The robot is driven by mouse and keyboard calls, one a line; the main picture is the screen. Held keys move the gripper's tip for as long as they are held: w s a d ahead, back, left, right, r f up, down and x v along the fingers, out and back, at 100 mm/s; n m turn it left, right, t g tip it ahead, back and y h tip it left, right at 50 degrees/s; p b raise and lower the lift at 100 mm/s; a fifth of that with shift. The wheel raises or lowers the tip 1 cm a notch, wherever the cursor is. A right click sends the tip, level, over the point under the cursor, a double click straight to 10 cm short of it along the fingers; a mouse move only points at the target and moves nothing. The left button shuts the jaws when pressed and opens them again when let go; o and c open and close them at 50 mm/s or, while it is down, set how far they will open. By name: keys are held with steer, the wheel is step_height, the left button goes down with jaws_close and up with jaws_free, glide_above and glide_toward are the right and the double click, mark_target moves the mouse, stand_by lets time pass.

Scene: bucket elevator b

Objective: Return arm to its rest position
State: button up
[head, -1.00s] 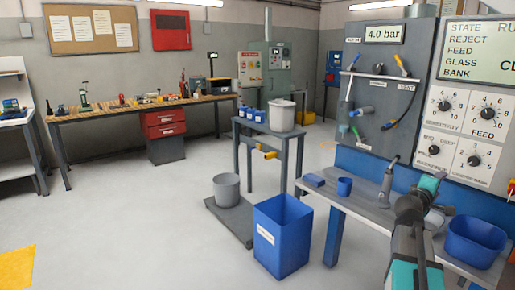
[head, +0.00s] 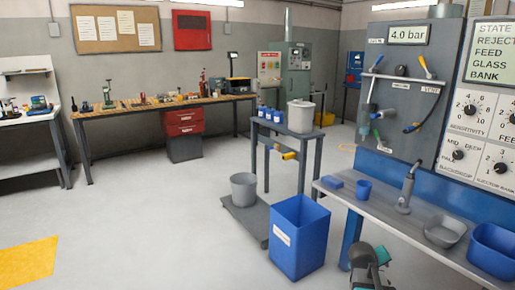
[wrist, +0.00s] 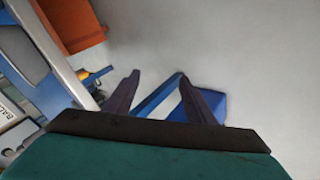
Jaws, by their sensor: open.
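My gripper (wrist: 158,76) shows in the wrist view with its two dark fingers apart. I see nothing held between them. A blue bin (wrist: 212,102) shows behind and beside the fingers, apart from them as far as I can tell. In the head view, part of my arm shows low at the bottom edge, in front of the bench; I cannot make out the fingers there.
A tall blue bin (head: 300,238) stands on the floor beside a grey bucket (head: 244,189). The floor at left is clear.

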steer(key=s+a+f+m+g+y, duration=0.1)
steer(key=s+a+f+g+y, duration=0.1)
steer(key=s+a+f, duration=0.45)
steer(key=s+a+f+g+y, duration=0.2)
steer(key=s+a+f, duration=0.2)
steer(key=a+f, duration=0.5)
steer(key=s+a+f+m+g+y, duration=0.1)
steer(key=s+a+f+g+y, duration=0.25)
steer(key=a, duration=0.75)
steer(key=s+f+g+p, duration=0.1)
steer(key=s+f+p, duration=0.1)
steer(key=s+f, duration=0.5)
steer(key=s+f+g+p, duration=0.2)
steer(key=s+f, duration=0.5)
steer(key=s, duration=1.2)
steer(key=shift+h+p, duration=0.35)
steer(key=shift+h, duration=0.1)
steer(key=shift+g, duration=0.25)
stand_by(2.0)
